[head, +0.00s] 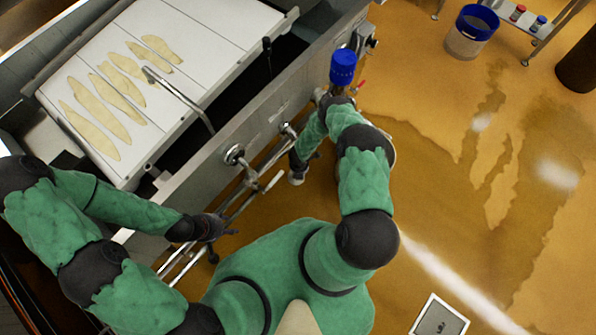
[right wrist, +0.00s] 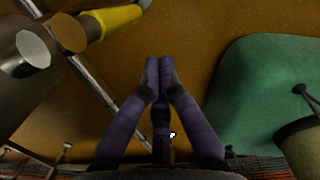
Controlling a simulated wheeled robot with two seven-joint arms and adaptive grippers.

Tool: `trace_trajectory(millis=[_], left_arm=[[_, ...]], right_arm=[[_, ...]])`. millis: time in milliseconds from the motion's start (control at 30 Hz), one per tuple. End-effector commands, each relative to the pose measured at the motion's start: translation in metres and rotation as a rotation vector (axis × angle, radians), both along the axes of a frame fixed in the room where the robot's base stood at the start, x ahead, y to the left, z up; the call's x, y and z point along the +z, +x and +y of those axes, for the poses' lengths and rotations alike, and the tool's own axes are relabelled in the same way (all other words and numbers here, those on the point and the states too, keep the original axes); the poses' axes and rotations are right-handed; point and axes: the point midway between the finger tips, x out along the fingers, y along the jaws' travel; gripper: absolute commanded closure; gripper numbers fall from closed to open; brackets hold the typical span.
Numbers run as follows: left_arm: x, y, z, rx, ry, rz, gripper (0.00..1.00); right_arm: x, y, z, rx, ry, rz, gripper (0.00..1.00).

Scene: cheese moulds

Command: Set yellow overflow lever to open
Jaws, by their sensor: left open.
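A yellow-sleeved bar (right wrist: 112,22), which looks like the yellow lever, shows at the upper left of the right wrist view, beside a wide metal pipe end (right wrist: 32,48). I cannot make out the yellow lever or its setting in the head view. My right gripper (right wrist: 158,75) has its two fingertips together with nothing visible between them. It is apart from the yellow bar, which lies to its left. My left gripper (head: 226,230) is open and empty near the metal rails below the vat.
The steel vat (head: 190,185) carries valves (head: 235,155) along its front and a white board (head: 205,45) with pale pieces on top. A blue-capped fitting (head: 343,68) stands at its right end. A blue-rimmed bucket (head: 463,46) stands at upper right. Wet floor (head: 480,200) is open on the right.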

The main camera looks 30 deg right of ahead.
Motion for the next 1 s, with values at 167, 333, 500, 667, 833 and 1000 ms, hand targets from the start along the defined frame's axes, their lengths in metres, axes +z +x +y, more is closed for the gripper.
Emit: trace_trajectory(millis=[167, 333, 500, 667, 833, 1000], left_arm=[[-0.01, 0.0, 0.0, 0.0, 0.0, 0.0, 0.49], [-0.012, 0.0, 0.0, 0.0, 0.0, 0.0, 0.49], [-0.012, 0.0, 0.0, 0.0, 0.0, 0.0, 0.49], [-0.012, 0.0, 0.0, 0.0, 0.0, 0.0, 0.49], [-0.02, 0.0, 0.0, 0.0, 0.0, -0.001, 0.49], [-0.03, 0.0, 0.0, 0.0, 0.0, 0.0, 0.49]], right_arm=[[-0.003, 0.009, -0.014, 0.0, 0.001, 0.001, 1.0], [-0.003, 0.013, -0.019, 0.001, 0.001, 0.0, 1.0], [-0.002, 0.013, -0.02, 0.001, 0.001, 0.0, 1.0], [-0.002, 0.013, -0.02, 0.001, 0.001, 0.001, 1.0], [-0.006, 0.016, -0.023, -0.001, 0.0, -0.001, 1.0], [-0.01, 0.019, -0.029, -0.001, 0.0, -0.001, 1.0]])
